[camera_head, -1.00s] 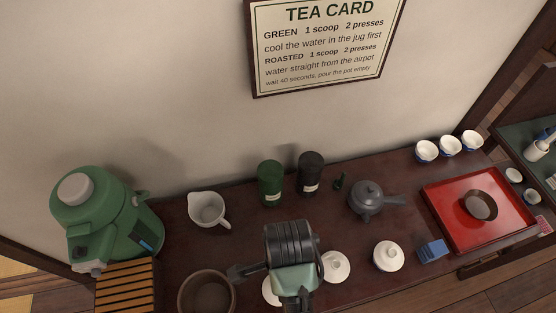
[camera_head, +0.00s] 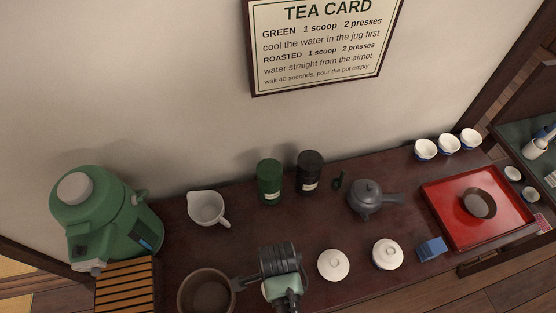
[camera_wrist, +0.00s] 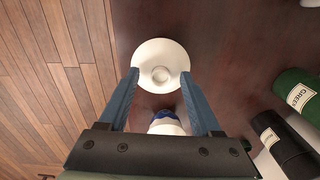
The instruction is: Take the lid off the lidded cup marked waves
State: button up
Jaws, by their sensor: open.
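My gripper (camera_wrist: 158,78) is open and empty, its two blue fingers apart in the wrist view. A white cup (camera_wrist: 166,127) with a blue band shows low between the fingers, partly hidden by the gripper body; I cannot make out its marking. A flat white round piece (camera_wrist: 160,52) with a raised ring at its centre lies on the table past the fingertips; saucer or lid, I cannot tell. In the head view, two white lidded cups, one nearer my arm (camera_head: 333,265) and one to its right (camera_head: 388,255), stand on the table. My arm hides the fingertips there.
A brown bowl (camera_head: 206,292) is left of my arm. Behind stand a white jug (camera_head: 206,208), a green canister (camera_head: 269,182), a black canister (camera_head: 308,174) and a grey teapot (camera_head: 367,198). A blue block (camera_head: 432,249) and red tray (camera_head: 450,220) are at right.

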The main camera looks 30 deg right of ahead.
grip_shut()
dwell(0.4)
